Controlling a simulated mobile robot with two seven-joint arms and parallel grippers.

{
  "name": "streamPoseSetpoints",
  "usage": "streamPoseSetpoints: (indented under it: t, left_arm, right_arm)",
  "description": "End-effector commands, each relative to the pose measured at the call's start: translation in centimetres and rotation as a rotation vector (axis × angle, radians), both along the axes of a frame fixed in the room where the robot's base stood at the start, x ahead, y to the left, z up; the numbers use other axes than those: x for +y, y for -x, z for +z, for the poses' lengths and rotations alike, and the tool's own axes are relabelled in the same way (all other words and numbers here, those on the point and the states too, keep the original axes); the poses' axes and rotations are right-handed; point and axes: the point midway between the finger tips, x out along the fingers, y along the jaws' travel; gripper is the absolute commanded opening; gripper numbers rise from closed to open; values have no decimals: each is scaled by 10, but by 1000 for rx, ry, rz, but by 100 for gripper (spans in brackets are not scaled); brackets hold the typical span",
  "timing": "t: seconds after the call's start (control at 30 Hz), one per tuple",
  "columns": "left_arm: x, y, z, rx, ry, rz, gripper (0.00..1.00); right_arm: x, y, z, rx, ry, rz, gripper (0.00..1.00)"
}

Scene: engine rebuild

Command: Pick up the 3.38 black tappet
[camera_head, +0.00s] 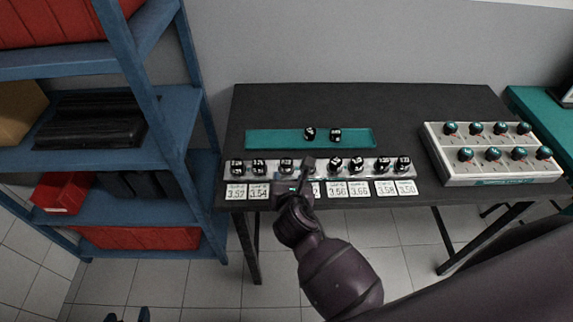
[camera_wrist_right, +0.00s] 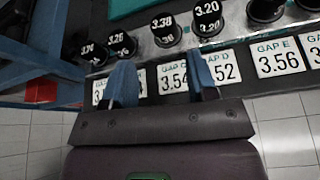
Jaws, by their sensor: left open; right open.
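The black 3.38 tappet (camera_wrist_right: 165,32) stands in the metal holder between the 3.26 and 3.20 tappets, its white number readable in the right wrist view. In the head view it appears to be the third tappet from the left (camera_head: 287,164). My right gripper (camera_head: 294,178) is open and empty, in front of the row. In the wrist view its two blue fingers (camera_wrist_right: 162,82) are apart, with the 3.38 tappet beyond the gap between them. My left gripper (camera_head: 128,316) shows only as two separated fingertips at the bottom edge, open, far from the table.
Other black tappets (camera_head: 356,164) fill the holder, with gap cards (camera_head: 337,190) in front. A teal tray (camera_head: 270,139) with two tappets lies behind. A white box with teal-topped parts (camera_head: 490,174) stands at right. A blue shelf (camera_head: 150,90) stands left.

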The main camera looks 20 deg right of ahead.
Motion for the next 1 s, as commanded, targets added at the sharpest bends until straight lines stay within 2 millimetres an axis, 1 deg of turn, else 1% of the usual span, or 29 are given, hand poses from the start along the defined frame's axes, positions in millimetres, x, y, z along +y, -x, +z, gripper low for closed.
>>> streamPoseSetpoints:
  t: [0.1, 0.17, 0.27, 0.5, 0.6, 0.83, 1.0]
  left_arm:
    - [0, 0, 0, -1, 0, 0, 65]
    - [0, 0, 0, -1, 0, 0, 65]
    - [0, 0, 0, -2, 0, 0, 65]
    - [0, -2, 1, -9, 0, -1, 65]
    - [-1, -3, 1, -12, 0, -1, 65]
    - [-1, -4, 1, -13, 0, -2, 65]
    - [0, -4, -1, -13, 0, -2, 65]
  right_arm:
    - [-2, 1, -1, 27, 110, 30, 53]
    - [-2, 1, -1, 35, 142, 40, 53]
    - [-4, -5, -3, 42, 168, 48, 53]
    - [-12, -35, -16, 43, 171, 48, 53]
    - [-14, -44, -20, 43, 170, 49, 53]
    - [-16, -55, -26, 44, 168, 47, 53]
    - [-19, -75, -35, 43, 167, 47, 53]
